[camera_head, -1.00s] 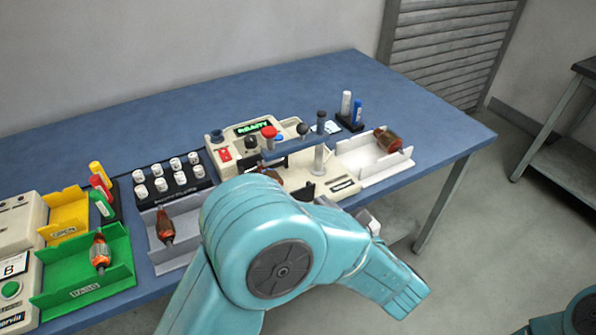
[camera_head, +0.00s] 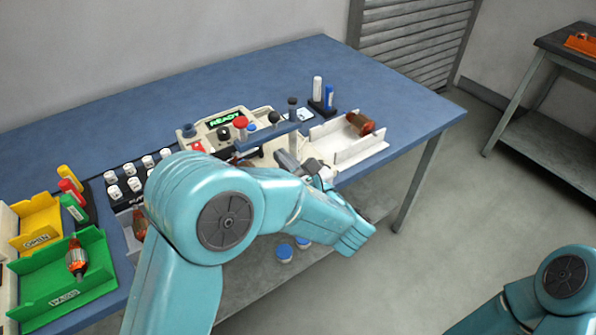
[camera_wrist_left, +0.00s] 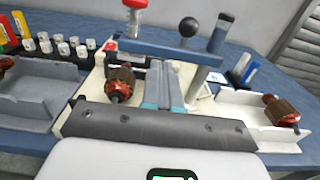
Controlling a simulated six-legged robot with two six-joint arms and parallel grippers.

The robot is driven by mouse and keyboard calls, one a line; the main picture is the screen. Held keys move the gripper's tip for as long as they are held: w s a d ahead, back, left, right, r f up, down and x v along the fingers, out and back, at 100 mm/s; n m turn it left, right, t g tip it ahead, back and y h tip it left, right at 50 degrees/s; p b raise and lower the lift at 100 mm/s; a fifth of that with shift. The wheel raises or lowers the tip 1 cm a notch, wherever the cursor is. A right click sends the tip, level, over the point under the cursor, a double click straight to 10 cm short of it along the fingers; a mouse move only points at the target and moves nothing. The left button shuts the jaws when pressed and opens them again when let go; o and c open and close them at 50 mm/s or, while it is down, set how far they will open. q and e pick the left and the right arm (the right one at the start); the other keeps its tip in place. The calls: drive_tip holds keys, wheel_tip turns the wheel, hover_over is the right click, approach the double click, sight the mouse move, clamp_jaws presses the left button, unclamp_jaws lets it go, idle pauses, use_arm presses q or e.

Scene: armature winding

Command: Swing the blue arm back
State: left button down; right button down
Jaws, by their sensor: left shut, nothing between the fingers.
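The blue arm (camera_head: 268,134) is a flat blue-grey bar across the front of the cream winding machine (camera_head: 215,124). A dark-topped handle (camera_head: 292,108) stands upright at its right end. In the left wrist view the blue arm (camera_wrist_left: 160,49) crosses the upper middle, with the handle (camera_wrist_left: 219,35) to the right. My left gripper (camera_head: 288,160) is shut and empty, close to the near side of the bar. In the left wrist view the gripper (camera_wrist_left: 162,68) points at the bar, left of the handle; I cannot tell whether it touches. My right gripper is out of view.
A red-brown armature (camera_wrist_left: 120,84) sits in the machine, left of my fingers. A white tray (camera_head: 345,150) with another armature is to the right. Marker pens (camera_head: 328,97) stand behind it. A green tray (camera_head: 60,280) is at the left.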

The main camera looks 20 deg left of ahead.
sight(265, 139)
use_arm(q)
drive_tip(key=x, duration=0.5)
drive_tip(key=shift+a, duration=0.1)
idle(0.4)
